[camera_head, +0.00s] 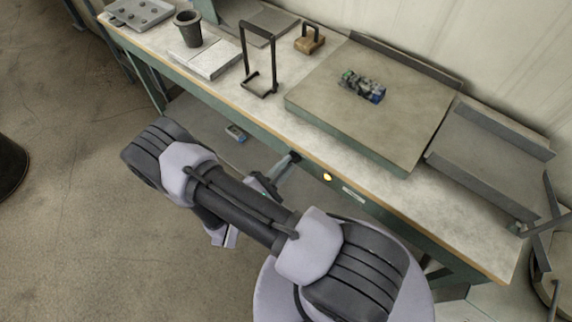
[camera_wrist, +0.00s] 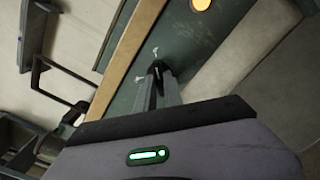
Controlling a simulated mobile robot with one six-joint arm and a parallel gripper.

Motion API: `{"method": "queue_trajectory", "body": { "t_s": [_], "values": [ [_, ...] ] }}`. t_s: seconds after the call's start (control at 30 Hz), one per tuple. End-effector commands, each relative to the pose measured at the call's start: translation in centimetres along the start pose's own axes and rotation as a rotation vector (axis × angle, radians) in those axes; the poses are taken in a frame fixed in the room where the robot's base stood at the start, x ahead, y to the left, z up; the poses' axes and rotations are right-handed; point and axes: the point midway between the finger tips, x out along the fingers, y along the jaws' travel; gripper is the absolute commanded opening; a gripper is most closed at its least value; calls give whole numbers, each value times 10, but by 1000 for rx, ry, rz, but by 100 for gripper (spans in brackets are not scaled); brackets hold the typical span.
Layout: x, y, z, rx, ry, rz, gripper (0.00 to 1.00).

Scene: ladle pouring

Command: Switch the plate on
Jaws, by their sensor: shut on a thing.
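The plate (camera_head: 345,126), a broad beige slab, lies on the bench with a small heap of mixed dark, green and blue pieces (camera_head: 362,86) on it. On the bench's green front panel, a small dark knob (camera_head: 295,156) sits left of a lit yellow-orange light (camera_head: 327,177); the light also shows in the wrist view (camera_wrist: 201,4). My gripper (camera_head: 288,161) reaches the panel and is shut on the knob. In the wrist view, the fingertips (camera_wrist: 159,72) close around the knob, which they mostly hide. White marks (camera_wrist: 155,50) show on the panel beside it.
A black wire stand (camera_head: 259,60), a block with a handle (camera_head: 310,40) and a dark cup (camera_head: 188,28) stand on the bench. Grey angled trays (camera_head: 485,160) lie at right.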

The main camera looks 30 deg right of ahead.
Motion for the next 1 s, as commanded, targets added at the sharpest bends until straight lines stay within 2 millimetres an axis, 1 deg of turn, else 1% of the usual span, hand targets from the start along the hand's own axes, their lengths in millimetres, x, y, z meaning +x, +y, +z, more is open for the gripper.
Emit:
{"method": "queue_trajectory", "body": {
  "t_s": [0.2, 0.63, 0.67, 0.7, 0.77, 1.0],
  "values": [
    [0, 0, 0, 36, 0, 0, 0],
    [0, 0, 0, 43, 0, 0, 0],
    [0, 0, 0, 43, 0, 0, 16],
    [0, 0, 0, 43, 0, 0, 24],
    [0, 0, 0, 43, 0, 0, 34],
    [0, 0, 0, 43, 0, 0, 34]
  ]
}}
